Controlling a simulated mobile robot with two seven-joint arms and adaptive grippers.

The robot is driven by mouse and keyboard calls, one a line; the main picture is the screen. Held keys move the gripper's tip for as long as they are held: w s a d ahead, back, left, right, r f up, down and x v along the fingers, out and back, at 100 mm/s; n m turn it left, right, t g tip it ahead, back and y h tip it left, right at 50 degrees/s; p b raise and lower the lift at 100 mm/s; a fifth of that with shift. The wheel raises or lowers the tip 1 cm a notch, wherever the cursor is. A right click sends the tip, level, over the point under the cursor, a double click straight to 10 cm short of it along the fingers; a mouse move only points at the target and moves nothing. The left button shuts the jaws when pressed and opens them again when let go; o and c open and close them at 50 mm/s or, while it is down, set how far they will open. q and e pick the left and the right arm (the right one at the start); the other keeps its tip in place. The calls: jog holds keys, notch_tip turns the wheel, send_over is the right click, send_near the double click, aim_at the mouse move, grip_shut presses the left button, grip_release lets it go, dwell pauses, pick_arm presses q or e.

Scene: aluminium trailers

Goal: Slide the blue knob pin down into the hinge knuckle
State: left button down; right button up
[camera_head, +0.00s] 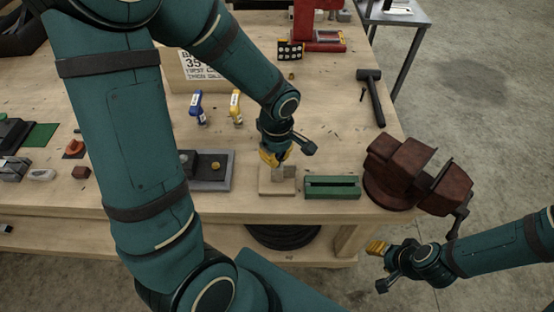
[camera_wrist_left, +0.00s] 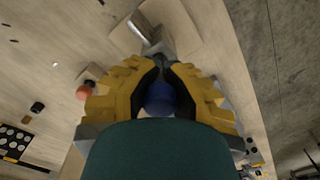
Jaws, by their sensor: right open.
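The blue knob pin (camera_wrist_left: 160,98) shows in the left wrist view as a round blue knob between the yellow fingers of my left gripper (camera_wrist_left: 163,80), which appears closed around it. The pin's shank is hidden. In the head view this gripper (camera_head: 275,157) points down just above the grey metal hinge knuckle (camera_head: 284,173) on a wooden block (camera_head: 276,188). The hinge metal (camera_wrist_left: 148,27) also shows in the left wrist view beyond the fingers. I cannot tell whether the pin touches the knuckle. My right gripper (camera_head: 378,247) is open and empty, off the bench's front edge.
A green slotted block (camera_head: 332,187) stands right of the wooden block, with a dark red vise (camera_head: 410,172) beyond. A grey tray (camera_head: 206,184) lies to the left. Blue (camera_head: 197,108) and yellow (camera_head: 236,107) bottles stand behind, and a hammer (camera_head: 372,95) lies at back right.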

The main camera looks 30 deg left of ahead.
pick_arm(q)
jog(key=shift+f, duration=0.9)
jog(key=shift+r, duration=0.1)
jog(key=shift+f+b, duration=0.35)
jog(key=shift+b, duration=0.15)
jog(key=shift+f+b, duration=0.3)
jog(key=shift+b, duration=0.15)
jog(key=c, duration=1.1)
grip_release()
